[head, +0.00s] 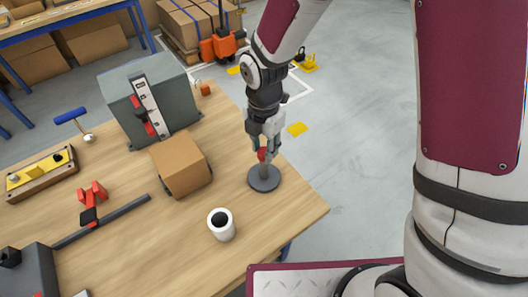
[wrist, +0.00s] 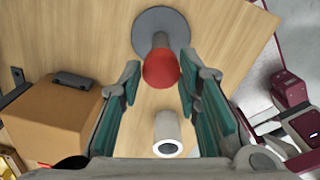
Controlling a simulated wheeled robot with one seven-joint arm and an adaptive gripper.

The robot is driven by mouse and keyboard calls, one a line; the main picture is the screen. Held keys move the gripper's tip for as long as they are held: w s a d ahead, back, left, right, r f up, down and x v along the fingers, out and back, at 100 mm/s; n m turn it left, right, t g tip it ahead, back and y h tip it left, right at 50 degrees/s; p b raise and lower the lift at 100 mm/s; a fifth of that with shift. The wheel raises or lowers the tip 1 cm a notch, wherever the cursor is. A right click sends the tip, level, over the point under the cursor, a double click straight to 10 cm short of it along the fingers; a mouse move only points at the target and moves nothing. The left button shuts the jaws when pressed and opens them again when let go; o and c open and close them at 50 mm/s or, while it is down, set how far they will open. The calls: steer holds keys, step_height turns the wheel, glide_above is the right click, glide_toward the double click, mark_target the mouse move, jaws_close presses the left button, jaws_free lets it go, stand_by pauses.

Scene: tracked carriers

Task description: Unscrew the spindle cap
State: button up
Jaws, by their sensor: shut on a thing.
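The spindle is a grey post on a round dark base (head: 264,181), standing upright near the table's right edge. Its red cap (head: 262,154) is at the top of the post, and in the wrist view the cap (wrist: 161,70) appears between the fingers with the base (wrist: 151,20) beyond. My gripper (head: 263,147) points down over the spindle and is shut on the cap, one finger on each side. The fingers partly hide the cap in the head view. Whether any gap lies between cap and post cannot be told.
Red-handled clamp parts (head: 92,194) lie further left. Bare wood surrounds the spindle's base.

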steer(key=n+p, duration=0.1)
steer(key=n, duration=0.4)
steer(key=shift+s+d+n, duration=0.1)
steer(key=shift+d+n, duration=0.05)
steer(key=shift+n, duration=0.55)
steer(key=n+p, duration=0.1)
steer(key=n, duration=0.2)
steer(key=n+p, duration=0.1)
steer(key=n, duration=0.4)
steer(key=shift+n, duration=0.9)
